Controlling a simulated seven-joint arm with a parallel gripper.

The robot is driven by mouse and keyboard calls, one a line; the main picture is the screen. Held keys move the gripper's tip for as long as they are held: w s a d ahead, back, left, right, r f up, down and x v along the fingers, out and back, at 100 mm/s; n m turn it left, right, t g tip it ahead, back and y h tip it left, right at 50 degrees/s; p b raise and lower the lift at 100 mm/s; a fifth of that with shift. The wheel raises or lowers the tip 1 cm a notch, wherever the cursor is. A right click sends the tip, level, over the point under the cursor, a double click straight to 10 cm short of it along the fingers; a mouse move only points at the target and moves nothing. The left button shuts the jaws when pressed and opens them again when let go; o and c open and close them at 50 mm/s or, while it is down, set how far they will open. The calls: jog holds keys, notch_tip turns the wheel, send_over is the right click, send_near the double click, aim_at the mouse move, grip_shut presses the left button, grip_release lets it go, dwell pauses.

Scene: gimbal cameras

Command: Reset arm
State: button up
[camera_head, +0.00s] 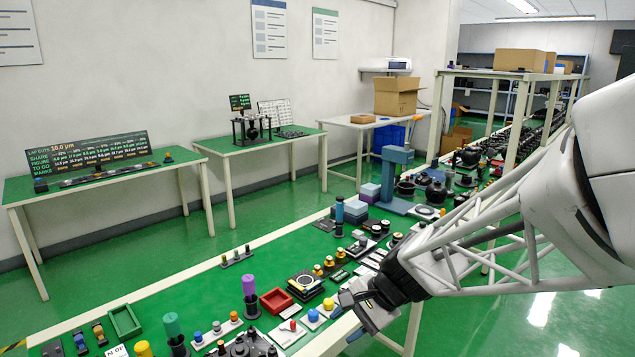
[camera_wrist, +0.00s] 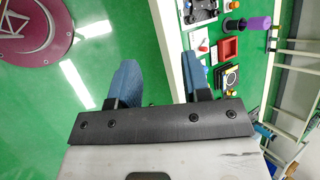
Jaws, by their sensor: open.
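My gripper (camera_head: 368,306) hangs at the front edge of the long green workbench (camera_head: 185,287) in the head view, at the end of my white lattice arm. In the wrist view my gripper (camera_wrist: 160,85) shows two blue fingers spread wide apart with nothing between them. The bench's pale edge runs between the fingers, with green floor on the left side and the bench top on the right.
Many small parts crowd the bench. Side tables (camera_head: 100,182) stand along the wall. Open floor lies between them.

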jog(key=s+d+r+n+t+h, duration=0.1)
jog(key=s+d+r+n+h, duration=0.3)
jog(key=s, duration=0.5)
jog(key=s+d+r+n+t+h, duration=0.1)
jog(key=s+d+r+n+h, duration=0.2)
jog(key=s+d, duration=0.5)
jog(key=shift+s+d+r+n+h, duration=0.25)
jog(key=shift+s+r+n+h, duration=0.2)
jog(key=shift+n, duration=0.25)
